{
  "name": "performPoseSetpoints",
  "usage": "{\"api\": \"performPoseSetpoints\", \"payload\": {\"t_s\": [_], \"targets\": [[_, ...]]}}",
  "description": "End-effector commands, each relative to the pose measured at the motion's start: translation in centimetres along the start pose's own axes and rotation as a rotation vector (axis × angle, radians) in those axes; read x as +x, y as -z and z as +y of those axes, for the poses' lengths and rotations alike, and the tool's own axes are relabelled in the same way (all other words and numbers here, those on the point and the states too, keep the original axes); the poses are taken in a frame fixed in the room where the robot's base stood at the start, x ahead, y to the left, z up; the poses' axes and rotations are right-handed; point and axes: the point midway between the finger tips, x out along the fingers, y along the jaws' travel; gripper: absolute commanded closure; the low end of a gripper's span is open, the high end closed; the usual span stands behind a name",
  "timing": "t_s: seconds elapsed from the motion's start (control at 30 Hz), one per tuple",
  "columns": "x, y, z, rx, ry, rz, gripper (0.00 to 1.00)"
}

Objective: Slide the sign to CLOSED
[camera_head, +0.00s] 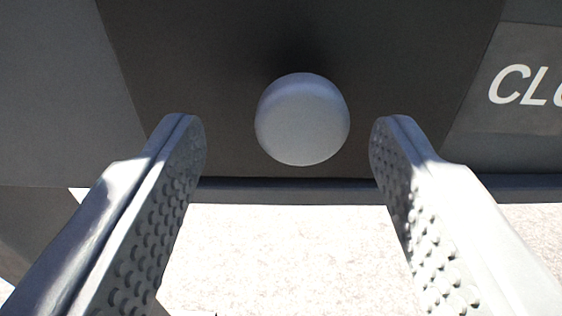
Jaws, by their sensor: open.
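A round, light grey knob (302,119) sticks out from a dark sliding panel (400,50) in the upper middle of the view. To the right of the dark panel is a grey face (530,85) with white letters "CLO", cut off by the picture's right edge. My gripper (287,150) is open, with one bumpy-padded finger at the left and one at the right. The knob appears between the two fingertips, with a gap on each side. I cannot tell how far the fingertips are from it in depth.
A plain grey surface (60,90) lies left of the dark panel. A thin dark rail (300,190) runs along the sign's lower edge. Below it is pale, speckled ground (290,255) in bright light, with clear space between the fingers.

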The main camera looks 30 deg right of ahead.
Motion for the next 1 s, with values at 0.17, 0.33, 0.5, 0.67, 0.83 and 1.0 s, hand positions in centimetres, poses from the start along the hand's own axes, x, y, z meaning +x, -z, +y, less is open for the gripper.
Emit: {"api": "performPoseSetpoints", "payload": {"t_s": [0.17,0.33,0.5,0.67,0.83,1.0], "targets": [[-3.1,0.1,-0.2,0.0,0.003,0.001,0.47],[-6.5,0.1,-0.2,0.0,0.003,0.001,0.47],[-9.9,0.1,-0.2,0.0,0.003,0.0,0.47],[-12.9,0.1,-0.2,0.0,0.004,0.001,0.47],[-15.2,0.0,-0.3,-0.001,0.004,0.0,0.47],[-16.2,0.0,-0.2,0.0,0.002,0.001,0.47]]}}
